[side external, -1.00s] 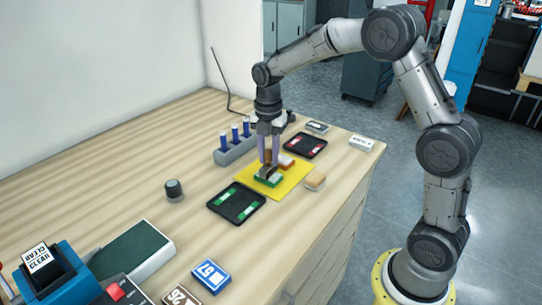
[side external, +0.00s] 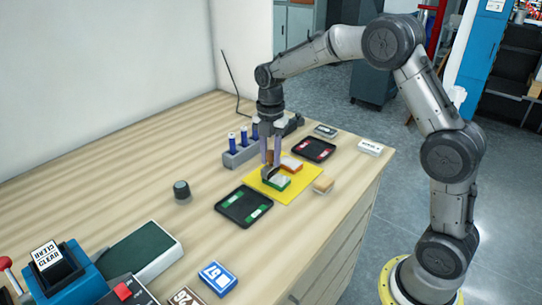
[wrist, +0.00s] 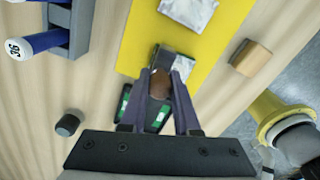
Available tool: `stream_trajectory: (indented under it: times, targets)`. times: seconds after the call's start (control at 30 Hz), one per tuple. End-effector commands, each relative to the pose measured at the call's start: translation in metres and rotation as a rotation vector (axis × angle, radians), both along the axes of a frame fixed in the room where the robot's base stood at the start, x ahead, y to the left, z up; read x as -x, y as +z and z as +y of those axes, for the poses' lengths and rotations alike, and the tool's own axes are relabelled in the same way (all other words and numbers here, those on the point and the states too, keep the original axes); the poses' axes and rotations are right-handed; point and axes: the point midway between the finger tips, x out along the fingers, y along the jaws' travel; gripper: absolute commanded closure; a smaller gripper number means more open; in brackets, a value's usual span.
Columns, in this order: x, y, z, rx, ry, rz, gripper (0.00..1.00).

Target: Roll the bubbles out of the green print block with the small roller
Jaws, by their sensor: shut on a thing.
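The green print block (side external: 283,184), with a silvery film on top, lies on the yellow mat (side external: 305,180). Its film shows in the wrist view (wrist: 184,66). My gripper (side external: 270,164) points down and is shut on the small roller, whose brown handle (wrist: 161,84) shows between the fingers. The roller's dark head (side external: 268,173) is at the left end of the block; I cannot tell whether it touches. A second block, orange-red (side external: 291,163), lies behind on the same mat, also with a silvery top.
A black tray with green strips (side external: 232,215) and one with red strips (side external: 313,159) flank the mat. A wooden block (side external: 324,184) sits right of it. A grey rack (side external: 240,158) of blue-handled tools and a dark knob (side external: 182,190) stand left. The table's right edge is close.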

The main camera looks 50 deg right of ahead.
Motion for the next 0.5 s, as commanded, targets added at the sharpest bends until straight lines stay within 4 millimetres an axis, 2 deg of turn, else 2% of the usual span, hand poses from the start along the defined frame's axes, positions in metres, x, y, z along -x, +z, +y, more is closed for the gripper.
stream_trajectory:
  times: [0.5]
  targets:
    - [0.015, 0.0, -0.001, 0.0, -0.001, -0.002, 1.0]
